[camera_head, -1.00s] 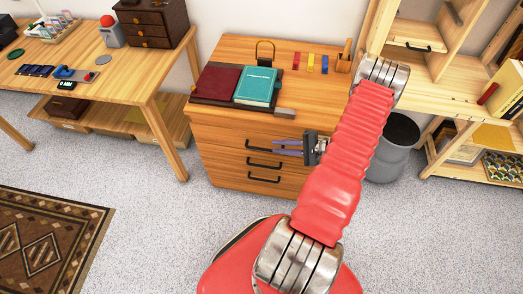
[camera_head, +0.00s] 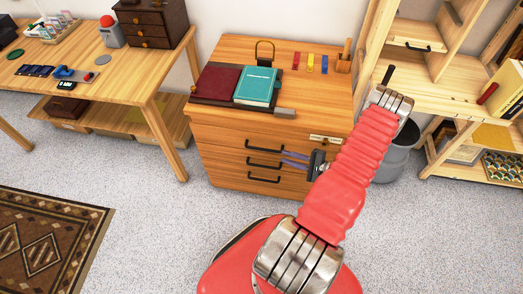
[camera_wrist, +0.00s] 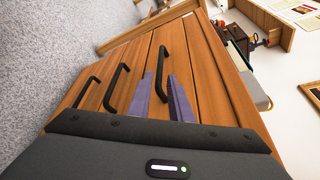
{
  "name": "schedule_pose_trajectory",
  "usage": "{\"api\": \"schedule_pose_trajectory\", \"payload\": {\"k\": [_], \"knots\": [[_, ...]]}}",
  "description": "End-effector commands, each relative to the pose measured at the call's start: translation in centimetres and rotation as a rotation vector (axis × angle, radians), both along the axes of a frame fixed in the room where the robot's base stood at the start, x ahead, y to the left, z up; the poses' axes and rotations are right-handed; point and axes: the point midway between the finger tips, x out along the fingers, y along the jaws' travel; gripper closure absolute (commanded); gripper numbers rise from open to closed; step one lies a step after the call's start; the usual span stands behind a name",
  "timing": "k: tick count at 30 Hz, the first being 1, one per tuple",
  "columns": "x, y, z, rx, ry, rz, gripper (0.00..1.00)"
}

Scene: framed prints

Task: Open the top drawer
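The wooden cabinet (camera_head: 225,150) has three drawers with black bar handles. The top drawer's handle (camera_head: 265,146) is the uppermost; in the wrist view it is the rightmost handle (camera_wrist: 162,65). The drawers look closed. My gripper (camera_head: 282,157) has purple fingers pointing left, in front of the cabinet near the upper and middle handles. In the wrist view my gripper (camera_wrist: 158,78) is open, its fingers apart. The top handle appears between the fingertips in that view, but I cannot tell the depth or whether they touch. The middle handle (camera_wrist: 117,87) is left of the fingers.
Books (camera_head: 257,87) and colored strips lie on the cabinet top. A grey block (camera_head: 285,113) sits at its front edge. A grey bin (camera_head: 392,162) stands to the right. A wooden table (camera_head: 150,85) is on the left. The carpet in front is clear.

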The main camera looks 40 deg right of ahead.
Motion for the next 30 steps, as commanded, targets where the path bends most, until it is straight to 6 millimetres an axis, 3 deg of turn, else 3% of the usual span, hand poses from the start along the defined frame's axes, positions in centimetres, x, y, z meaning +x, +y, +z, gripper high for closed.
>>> {"api": "schedule_pose_trajectory", "payload": {"k": [24, 30], "knots": [[10.0, 3.6, -2.3, 0.000, 0.001, 0.004, 0.81], [11.6, 4.1, -2.7, 0.000, 0.001, 0.002, 0.81]]}}
